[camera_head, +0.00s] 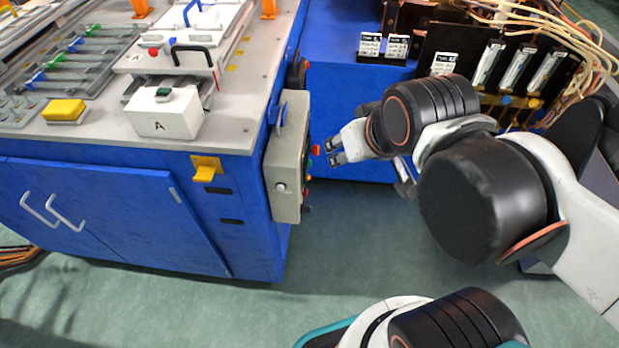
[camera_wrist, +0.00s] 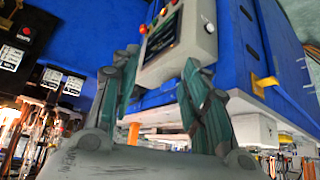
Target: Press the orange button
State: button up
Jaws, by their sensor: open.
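A grey control box (camera_head: 287,160) is fixed to the right side of the blue cabinet. Its buttons face right, toward my gripper (camera_head: 333,151). A red button (camera_head: 316,150) sticks out of the box just left of my fingertips, with a small gap showing. In the wrist view, the control box (camera_wrist: 180,45) is ahead of and above my open, empty gripper (camera_wrist: 160,64). A row of small red and orange-looking buttons (camera_wrist: 154,20) runs along its left edge beside a dark screen. I cannot tell for certain which one is the orange button.
A rack with cables (camera_head: 500,70) stands behind my arm. The green floor below is clear.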

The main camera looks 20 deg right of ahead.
grip_shut()
dwell(1.3)
